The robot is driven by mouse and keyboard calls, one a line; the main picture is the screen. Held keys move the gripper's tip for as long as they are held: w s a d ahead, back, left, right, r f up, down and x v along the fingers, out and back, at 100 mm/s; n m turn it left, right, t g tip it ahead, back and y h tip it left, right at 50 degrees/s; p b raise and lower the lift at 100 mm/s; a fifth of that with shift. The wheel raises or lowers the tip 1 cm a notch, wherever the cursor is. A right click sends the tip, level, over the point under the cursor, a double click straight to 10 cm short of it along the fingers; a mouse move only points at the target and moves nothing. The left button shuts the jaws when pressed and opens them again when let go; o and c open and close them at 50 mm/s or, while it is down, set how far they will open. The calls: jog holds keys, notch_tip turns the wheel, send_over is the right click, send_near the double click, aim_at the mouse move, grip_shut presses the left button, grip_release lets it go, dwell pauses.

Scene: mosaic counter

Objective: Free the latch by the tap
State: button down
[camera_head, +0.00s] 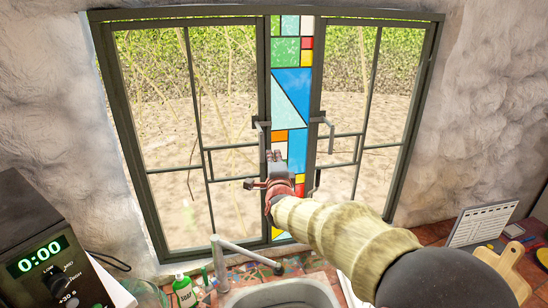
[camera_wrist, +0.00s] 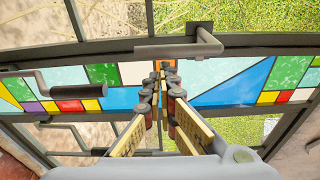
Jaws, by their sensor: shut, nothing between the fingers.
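The window has two latch handles. The left latch (camera_head: 262,130) is a grey L-shaped bar on the left casement's inner edge, on the tap's side; it hangs downward. It also shows at the top of the wrist view (camera_wrist: 180,50). The right latch (camera_head: 330,138) is on the other casement. The tap (camera_head: 240,252) rises left of the sink; its dark tip shows in the wrist view (camera_wrist: 80,92). My gripper (camera_head: 275,155) is shut and empty in front of the stained-glass strip. Its fingertips (camera_wrist: 165,68) appear right beside the left latch's bar; contact cannot be told.
The stained-glass strip (camera_head: 291,85) stands between the two casements. Below are a sink (camera_head: 240,300), a green soap bottle (camera_head: 184,291) and, at left, a device with a green clock display (camera_head: 38,256).

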jog(key=shift+a+f, duration=0.1)
jog(key=shift+s+a+m+b, duration=0.15)
jog(key=shift+m+b, duration=0.25)
jog(key=shift+b, duration=0.2)
jog(key=shift+a+f+m+b, duration=0.1)
jog(key=shift+a+m+b, duration=0.15)
jog(key=shift+b, duration=0.35)
jog(key=s+a+r+m+g+y+b, duration=0.2)
jog(key=a+r+m+b, duration=0.2)
jog(key=a+m+b, duration=0.5)
jog(key=shift+s+r+m, duration=0.3)
jog(key=shift+m, duration=2.95)
jog(key=shift+f, duration=0.1)
